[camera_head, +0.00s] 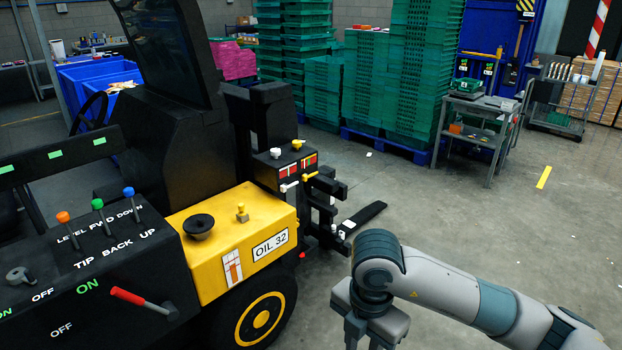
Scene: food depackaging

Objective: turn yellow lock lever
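A small yellow lever (310,176) sticks out from the front of a black block on the forklift-like vehicle, beside a white lever (288,186). Red label panels sit just above both levers. My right gripper (366,343) points down at the bottom centre, below and to the right of the levers and well apart from them. Its fingertips are cut off by the lower edge, so its opening and anything between the fingers cannot be told. My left gripper is not in view.
The vehicle's yellow body (235,235) and black control panel (90,270), with coloured levers and a red handle (128,297), fill the left. A black fork (362,218) juts right. Green crates (405,90) and a grey cart (480,120) stand behind. Floor at right is largely clear.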

